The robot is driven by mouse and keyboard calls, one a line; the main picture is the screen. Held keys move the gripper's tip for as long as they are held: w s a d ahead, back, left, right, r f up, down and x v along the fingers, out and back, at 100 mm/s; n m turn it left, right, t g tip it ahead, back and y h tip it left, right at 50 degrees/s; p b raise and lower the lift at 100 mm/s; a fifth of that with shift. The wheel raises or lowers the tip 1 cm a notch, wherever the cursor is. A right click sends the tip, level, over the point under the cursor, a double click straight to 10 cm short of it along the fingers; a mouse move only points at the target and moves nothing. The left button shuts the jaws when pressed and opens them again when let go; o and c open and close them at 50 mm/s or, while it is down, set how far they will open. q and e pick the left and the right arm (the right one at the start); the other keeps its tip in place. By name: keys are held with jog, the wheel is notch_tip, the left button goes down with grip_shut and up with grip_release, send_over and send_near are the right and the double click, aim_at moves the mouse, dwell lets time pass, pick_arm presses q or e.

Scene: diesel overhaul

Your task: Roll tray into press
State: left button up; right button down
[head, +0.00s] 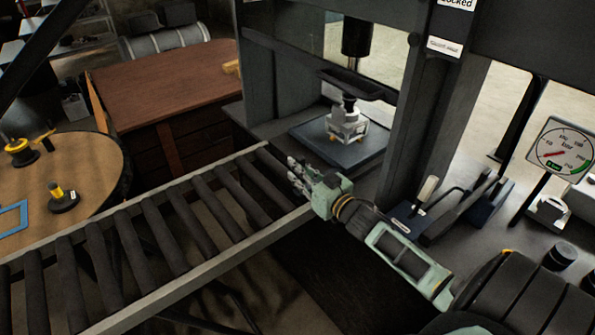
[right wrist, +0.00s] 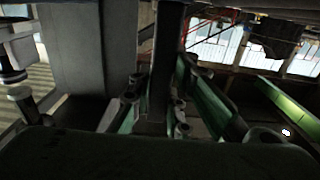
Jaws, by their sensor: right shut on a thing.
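The tray (head: 366,154), a flat dark blue-grey plate, lies inside the press frame (head: 270,80) under the ram (head: 357,38). A pale metal part (head: 347,127) with small orange bits stands on it, close beneath the ram end. My right gripper (head: 297,172) is at the press end of the roller conveyor (head: 180,215), in front of and left of the tray. In the right wrist view its fingers (right wrist: 155,100) are closed around a dark upright bar (right wrist: 161,65). I cannot tell whether that bar belongs to the tray. My left gripper is not in view.
A pressure gauge (head: 561,152) stands at the right, near a pump lever with a pale grip (head: 427,189). A round table (head: 95,165) and a brown workbench (head: 165,80) are left of the press. The conveyor rollers are bare.

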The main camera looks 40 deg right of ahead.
jog(key=shift+d+r, duration=0.1)
jog(key=shift+d, duration=0.1)
jog(key=c, duration=1.6)
grip_release()
jog(key=shift+d, duration=0.15)
jog(key=shift+c, duration=0.2)
jog(key=shift+s, duration=0.1)
jog(key=shift+s, duration=0.25)
jog(key=s, duration=1.1)
jog(key=shift+s, duration=0.15)
jog(key=shift+d, duration=0.15)
